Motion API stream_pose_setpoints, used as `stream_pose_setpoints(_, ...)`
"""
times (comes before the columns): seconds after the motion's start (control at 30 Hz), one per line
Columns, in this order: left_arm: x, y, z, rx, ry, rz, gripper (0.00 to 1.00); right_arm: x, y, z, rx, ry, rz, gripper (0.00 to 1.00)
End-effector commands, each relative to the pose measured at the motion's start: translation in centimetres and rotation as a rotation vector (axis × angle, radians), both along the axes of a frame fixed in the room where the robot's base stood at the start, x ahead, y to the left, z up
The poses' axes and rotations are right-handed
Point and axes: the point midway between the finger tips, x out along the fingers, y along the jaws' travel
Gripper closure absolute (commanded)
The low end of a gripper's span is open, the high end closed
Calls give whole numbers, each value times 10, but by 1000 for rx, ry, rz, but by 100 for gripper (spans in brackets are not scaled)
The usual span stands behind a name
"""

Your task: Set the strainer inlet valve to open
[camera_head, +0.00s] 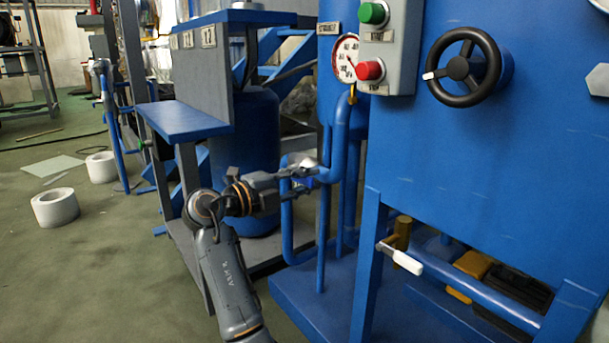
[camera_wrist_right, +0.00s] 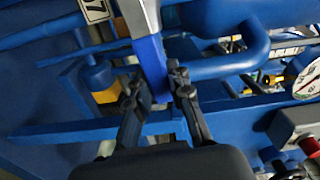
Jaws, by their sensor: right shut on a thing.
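My right gripper (camera_head: 304,180) is at a blue pipe run left of the tall blue panel. In the right wrist view its two fingers (camera_wrist_right: 160,85) are on either side of a flat blue and pale grey lever (camera_wrist_right: 153,68) and are shut on it. In the head view a pale grey piece (camera_head: 300,166) shows at the fingertips, against the blue pipe (camera_head: 340,150). No readable label names this valve, and its body is mostly hidden. My left gripper is not in view.
A second valve has a white handle (camera_head: 405,262) on the frame at the lower right. A black handwheel (camera_head: 462,68), a button box (camera_head: 390,45) and a pressure gauge (camera_head: 346,58) are above. A blue tank (camera_head: 250,150) stands behind my arm. Open floor (camera_head: 100,270) lies left.

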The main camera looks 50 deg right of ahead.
Motion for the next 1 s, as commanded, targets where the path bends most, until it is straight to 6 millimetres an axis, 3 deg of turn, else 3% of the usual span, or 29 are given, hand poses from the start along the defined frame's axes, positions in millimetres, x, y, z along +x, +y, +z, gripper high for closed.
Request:
stream_pose_setpoints(0.7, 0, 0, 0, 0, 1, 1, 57, -1, 0, -8, -20, -69, -2, 100)
stream_pose_setpoints(0.73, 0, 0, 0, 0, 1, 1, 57, -1, 0, -8, -20, -69, -2, 75)
stream_pose_setpoints(0.8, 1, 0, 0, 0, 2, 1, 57, -1, 0, -8, -20, -69, -2, 61)
stream_pose_setpoints(0.83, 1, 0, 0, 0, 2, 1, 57, -1, 0, -8, -20, -69, -2, 57)
stream_pose_setpoints(1.0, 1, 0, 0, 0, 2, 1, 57, -1, 0, -7, -21, -69, -1, 57)
